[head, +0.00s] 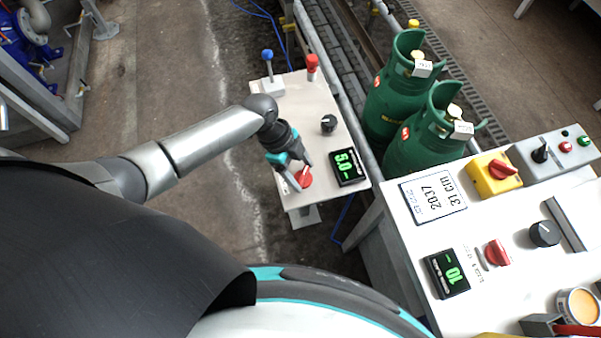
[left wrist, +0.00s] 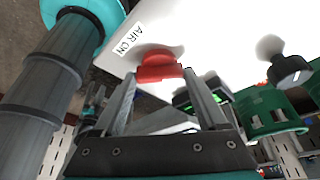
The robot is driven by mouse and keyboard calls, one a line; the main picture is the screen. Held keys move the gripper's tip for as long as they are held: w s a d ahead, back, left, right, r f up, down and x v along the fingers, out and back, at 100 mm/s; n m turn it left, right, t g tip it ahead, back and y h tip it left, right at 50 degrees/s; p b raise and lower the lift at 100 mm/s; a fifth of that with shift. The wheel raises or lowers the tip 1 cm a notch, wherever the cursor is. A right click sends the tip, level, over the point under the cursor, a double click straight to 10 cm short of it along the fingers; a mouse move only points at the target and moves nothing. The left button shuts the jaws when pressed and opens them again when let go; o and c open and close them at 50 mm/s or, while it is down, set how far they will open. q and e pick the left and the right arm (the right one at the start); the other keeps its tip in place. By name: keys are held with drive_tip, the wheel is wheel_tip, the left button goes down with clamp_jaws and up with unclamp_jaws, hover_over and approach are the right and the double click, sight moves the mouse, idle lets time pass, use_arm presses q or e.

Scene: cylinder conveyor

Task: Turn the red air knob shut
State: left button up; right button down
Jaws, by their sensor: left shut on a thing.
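The red air knob (head: 306,177) sits on the near end of the small white panel (head: 293,104) in the head view. In the left wrist view the red knob (left wrist: 157,62) stands between my fingertips, beside a label (left wrist: 127,39) reading "AIR ON". My left gripper (head: 299,181) reaches down onto the knob and is shut on it; the gripper also shows in the left wrist view (left wrist: 159,76). The fingers partly hide the knob in the head view. My right gripper is not in view.
A green display (head: 347,167) reading 5.0 and a black knob (head: 328,124) are close to the right. A blue-topped lever (head: 267,56) and a red-topped one (head: 312,64) stand at the far end. Green cylinders (head: 412,150) stand beyond a rail. A second control panel (head: 408,232) is at right.

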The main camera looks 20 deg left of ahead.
use_arm(q)
drive_tip(key=m+g+b, duration=0.1)
drive_tip(key=m, duration=0.1)
drive_tip(key=m+g+y+b, duration=0.1)
drive_tip(key=m+b, duration=0.1)
drive_tip(key=m, duration=0.1)
drive_tip(key=shift+w+f+m+b, duration=0.15)
drive_tip(key=shift+w+m+b, duration=0.05)
drive_tip(key=shift+m+b, duration=0.1)
drive_tip(key=shift+d+m+g+y+b, duration=0.1)
drive_tip(key=shift+m+g+y+b, duration=0.2)
drive_tip(key=shift+m+b, duration=0.55)
drive_tip(key=shift+d+m+g+y+b, duration=0.15)
drive_tip(key=shift+m+g+b, duration=0.25)
drive_tip(key=shift+m, duration=0.95)
drive_tip(key=o, duration=1.3)
drive_tip(key=p+v, duration=0.1)
drive_tip(key=v, duration=1.4)
drive_tip(key=shift+r+p, duration=0.3)
drive_tip(key=shift+w, duration=0.1)
